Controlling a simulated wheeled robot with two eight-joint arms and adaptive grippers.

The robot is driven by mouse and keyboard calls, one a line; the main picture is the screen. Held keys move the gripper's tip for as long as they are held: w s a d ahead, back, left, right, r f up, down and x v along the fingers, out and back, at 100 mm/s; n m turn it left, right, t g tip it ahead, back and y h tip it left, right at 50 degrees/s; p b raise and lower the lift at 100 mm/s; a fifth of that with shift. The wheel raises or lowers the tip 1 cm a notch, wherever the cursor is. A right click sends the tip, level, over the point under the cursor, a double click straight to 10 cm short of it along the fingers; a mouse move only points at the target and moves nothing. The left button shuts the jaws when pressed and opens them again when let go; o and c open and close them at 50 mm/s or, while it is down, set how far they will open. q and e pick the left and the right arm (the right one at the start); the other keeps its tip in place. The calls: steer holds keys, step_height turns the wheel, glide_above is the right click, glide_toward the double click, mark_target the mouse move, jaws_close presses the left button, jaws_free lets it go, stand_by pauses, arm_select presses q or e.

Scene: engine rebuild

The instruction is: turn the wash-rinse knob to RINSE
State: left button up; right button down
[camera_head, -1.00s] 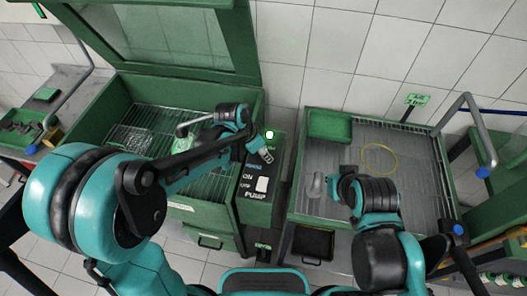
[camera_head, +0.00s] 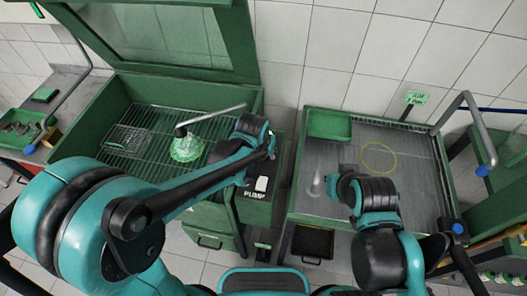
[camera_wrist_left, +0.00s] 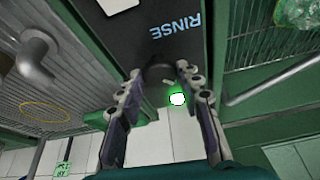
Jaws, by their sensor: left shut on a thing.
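The wash-rinse knob (camera_wrist_left: 160,73) is a dark round knob on the black control panel in the left wrist view. In the head view my left gripper (camera_head: 270,146) is at the back of the pump panel (camera_head: 254,208) and hides the knob. My right gripper (camera_head: 322,185) is low over the right-hand grey tray; its fingers are too small to judge.
The green wash basin (camera_head: 96,104) with its wire grate is left of the panel. A spout (camera_head: 215,115) reaches over a bright green patch on the grate. The grey tray (camera_head: 400,150) on the right holds a yellow ring (camera_head: 379,158) and a green bin (camera_head: 329,124).

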arm_select(q)
steer(key=n+y, duration=0.1)
steer(key=n, duration=0.1)
steer(key=n+y, duration=0.1)
steer(key=n, duration=0.1)
steer(key=n+y, duration=0.1)
steer(key=n, duration=0.2)
steer(key=shift+d+f, duration=0.1)
steer(key=shift+d, duration=0.2)
steer(key=n+g+y, duration=0.1)
steer(key=n, duration=0.2)
steer(key=n+y, duration=0.1)
steer(key=n, duration=0.3)
steer(key=shift+d+g+b, duration=0.15)
steer(key=shift+g+b, duration=0.25)
steer(key=o, duration=1.1)
steer(key=shift+w, duration=0.1)
steer(key=shift+o, duration=0.2)
steer(key=v, duration=1.2)
